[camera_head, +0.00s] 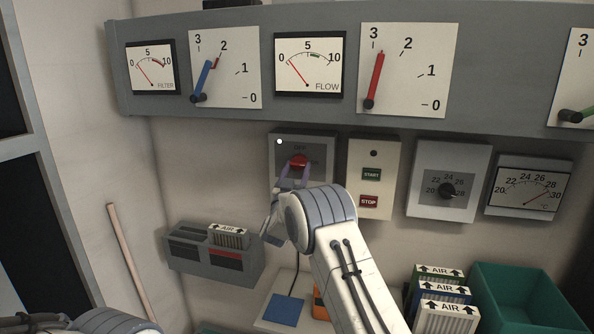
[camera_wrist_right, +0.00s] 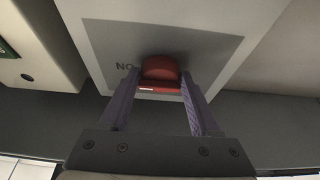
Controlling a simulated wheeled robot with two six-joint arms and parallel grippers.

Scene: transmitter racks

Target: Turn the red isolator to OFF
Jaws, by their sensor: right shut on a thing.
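The red isolator (camera_head: 298,160) is a round red knob on a grey wall plate (camera_head: 318,144). OFF is printed above the knob, and lettering shows at its right, partly covered. In the right wrist view the knob (camera_wrist_right: 160,72) sits between the two purple fingers of my right gripper (camera_wrist_right: 160,88), which is shut on it. A small pale mark shows on the knob's edge towards the gripper. I cannot tell for sure which label the knob points to. My right gripper (camera_head: 294,176) reaches it from below in the head view. My left gripper is not in view.
A panel with START and STOP buttons (camera_head: 375,158) is right beside the isolator plate. A grey gauge shelf (camera_head: 340,114) overhangs above. Below are a grey filter holder (camera_head: 190,262), a blue pad (camera_head: 282,309), AIR filters (camera_head: 449,314) and a green crate (camera_head: 500,270).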

